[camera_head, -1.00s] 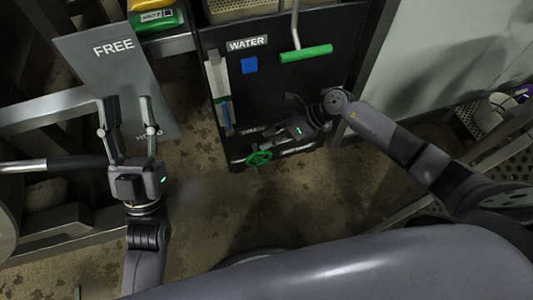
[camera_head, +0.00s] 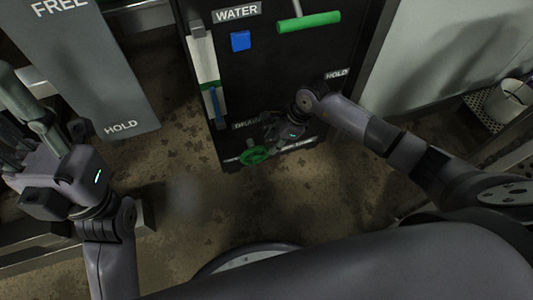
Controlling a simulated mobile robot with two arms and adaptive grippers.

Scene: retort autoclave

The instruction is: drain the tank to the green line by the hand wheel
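The green hand wheel (camera_head: 254,155) is low on the dark panel, below a partly covered label that seems to read DRAIN. My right gripper (camera_head: 270,143) is at the wheel's upper right side; its fingers are small and dark, so contact and opening are unclear. The upright gauge (camera_head: 203,60) is on the panel's left side, with a green line (camera_head: 210,85) across it. A blue column (camera_head: 216,106) shows below, its top close to the line. My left gripper (camera_head: 22,100) is at the left edge, fingers apart and empty.
A green bar handle (camera_head: 308,22) and a blue square (camera_head: 240,41) are on the panel beside the WATER label (camera_head: 237,13). A grey FREE/HOLD plate (camera_head: 95,75) stands at left. A perforated white bin (camera_head: 497,103) is at right. Floor before the panel is clear.

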